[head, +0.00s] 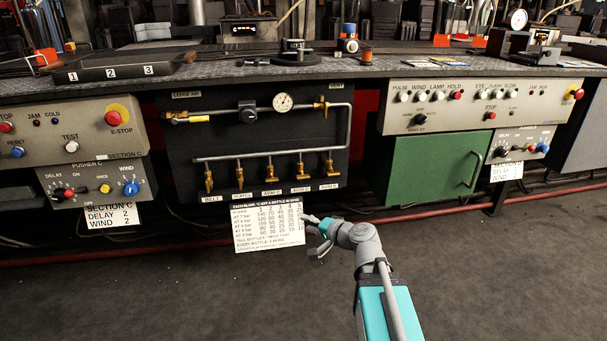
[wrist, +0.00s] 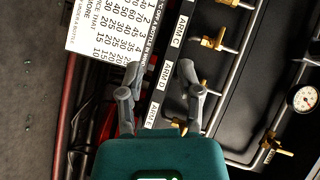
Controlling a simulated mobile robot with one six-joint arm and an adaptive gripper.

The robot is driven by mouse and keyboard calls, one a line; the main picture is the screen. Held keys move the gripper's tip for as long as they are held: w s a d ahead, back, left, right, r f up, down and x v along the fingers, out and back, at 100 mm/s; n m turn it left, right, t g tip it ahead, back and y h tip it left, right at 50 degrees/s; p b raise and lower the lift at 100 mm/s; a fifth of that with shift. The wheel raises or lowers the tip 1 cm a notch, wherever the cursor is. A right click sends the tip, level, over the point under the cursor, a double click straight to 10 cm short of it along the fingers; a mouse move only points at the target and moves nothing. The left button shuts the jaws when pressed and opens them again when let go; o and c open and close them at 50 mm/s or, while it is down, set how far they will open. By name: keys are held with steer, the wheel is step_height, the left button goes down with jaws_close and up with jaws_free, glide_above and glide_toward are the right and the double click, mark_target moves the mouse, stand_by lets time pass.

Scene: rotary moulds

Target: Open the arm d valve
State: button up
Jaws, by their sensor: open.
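The arm d valve (head: 300,168) is a small brass valve on the pipe of the dark air panel, above its ARM D label (head: 300,189). In the head view, my gripper (head: 313,232) is below the panel, in front of the printed sheet's right edge. In the wrist view, my gripper (wrist: 160,75) has its two fingers apart, with the ARM D label (wrist: 165,75) seen between them. No valve is held. The right finger covers most of the arm d valve there, so its handle position cannot be told.
Neighbouring brass valves are arm c (head: 270,171) and the rightmost one (head: 329,166). A pressure gauge (head: 283,102) sits higher on the panel. A white printed sheet (head: 268,226) hangs below. A green door (head: 435,168) stands right. The floor in front is clear.

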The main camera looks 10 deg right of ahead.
mark_target(305, 178)
steer(key=w+d+r+m+t+h+p, duration=0.1)
steer(key=d+r+m+t, duration=0.3)
steer(key=d+r+m, duration=0.1)
steer(key=shift+w+d+r+m+t+h, duration=0.3)
steer(key=shift+w+d+r+h, duration=0.1)
steer(key=shift+d+r, duration=0.35)
steer(key=shift+w+a+r, duration=0.1)
steer(key=shift+a, duration=0.05)
steer(key=x, duration=1.3)
steer(key=shift+w+a, duration=0.2)
steer(key=shift+w, duration=0.1)
jaws_close()
